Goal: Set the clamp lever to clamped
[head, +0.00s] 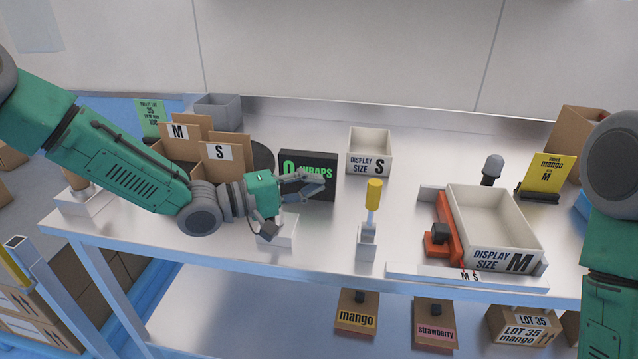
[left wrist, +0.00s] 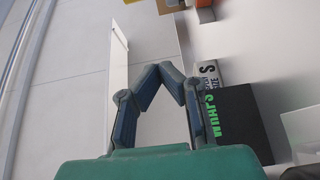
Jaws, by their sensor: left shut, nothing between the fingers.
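A lever with a yellow handle (head: 374,195) stands upright on a small white base (head: 366,243) near the middle of the table's front. I see no label that shows whether this is the clamp lever or which setting it is in. My right gripper is out of view.
A black wraps box (head: 322,163) stands just behind my left gripper. A smaller display tray (head: 370,153) is farther back. Cardboard boxes marked M and S (head: 222,172) stand at the left. Bare table lies between the yellow handle and the orange piece.

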